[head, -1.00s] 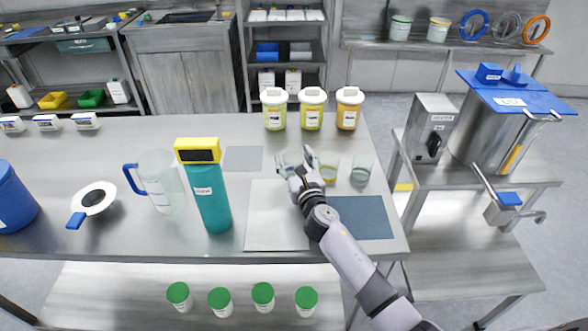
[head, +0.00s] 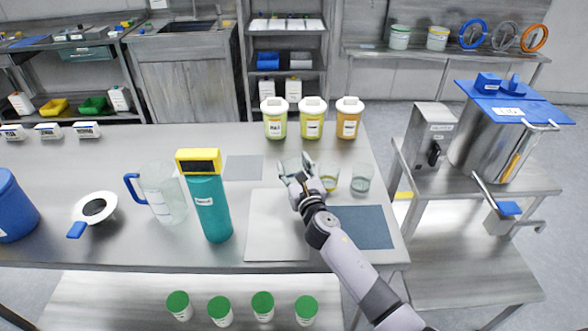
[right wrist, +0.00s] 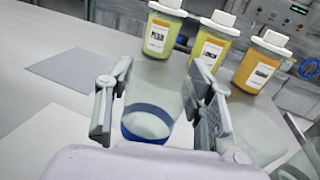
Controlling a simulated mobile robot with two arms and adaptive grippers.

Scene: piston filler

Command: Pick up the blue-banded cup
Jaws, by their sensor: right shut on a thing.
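The blue-banded cup (right wrist: 148,122) is a clear cup with a blue ring, seen in the right wrist view between my right gripper's fingers (right wrist: 158,104). In the head view my right gripper (head: 294,170) is shut on this cup (head: 290,165) and hides much of it. I cannot tell whether the cup is clear of the table. Two more clear cups stand just to its right: one with a yellowish tint (head: 329,183) and another (head: 361,180) beyond it. My left gripper is not in view.
Three lidded containers, yellow (head: 275,120), yellow (head: 312,120) and orange (head: 348,120), stand behind the cups. A white mat (head: 272,235) and a blue-grey mat (head: 365,228) lie in front. A teal device (head: 210,210) and a clear pitcher (head: 162,195) stand left.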

